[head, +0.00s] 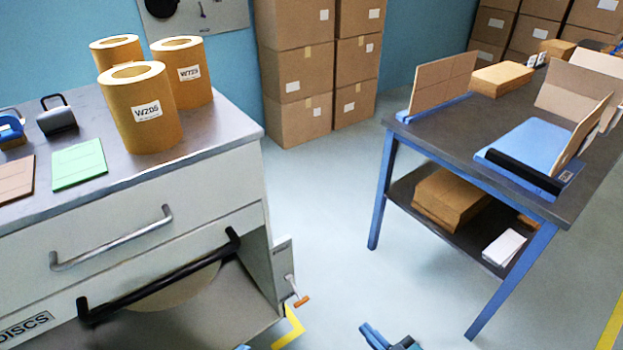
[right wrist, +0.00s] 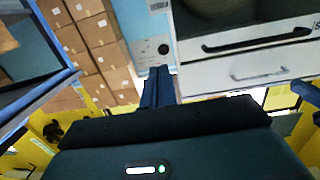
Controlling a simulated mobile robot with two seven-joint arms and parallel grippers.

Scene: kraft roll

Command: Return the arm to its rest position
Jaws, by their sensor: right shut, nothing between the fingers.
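My right gripper (head: 376,338) shows at the bottom edge of the head view, low over the floor between the workbench and the blue-legged table. Its blue fingers are together with nothing between them, apart from any object. In the right wrist view its shut fingers (right wrist: 157,88) point toward the cabinet and boxes. Only a tiny blue sliver shows at the bottom edge left of it, perhaps my left gripper; its jaws are hidden.
The blue-legged table (head: 437,140) is at right. Stacked cartons (head: 298,75) stand behind. Floor (head: 330,215) between is clear.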

